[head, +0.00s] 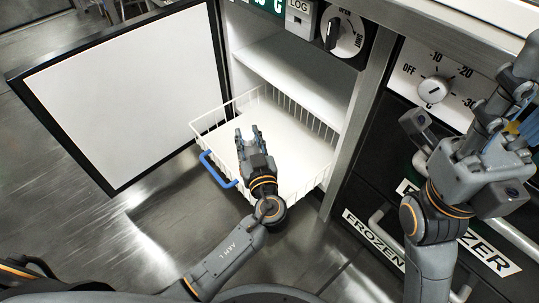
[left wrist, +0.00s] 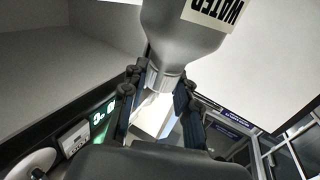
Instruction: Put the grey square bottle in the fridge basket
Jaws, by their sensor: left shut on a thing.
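My left gripper (head: 248,133) is over the white wire fridge basket (head: 318,178), which is pulled out of the open fridge. In the left wrist view, my left gripper (left wrist: 160,105) is shut on the neck of a grey bottle (left wrist: 182,42) with a white label reading WATER, upside down in that picture. In the head view the bottle cannot be made out, and whether it touches the basket floor cannot be told. My right gripper (head: 508,98) is at the right, in front of the freezer panel; its opening is unclear.
The fridge door (head: 125,90) stands open at the left. The basket has a blue handle (head: 215,170) at its front. A white shelf (head: 290,75) lies above the basket. The freezer drawer handle (head: 378,225) is at lower right. The visible basket floor looks clear.

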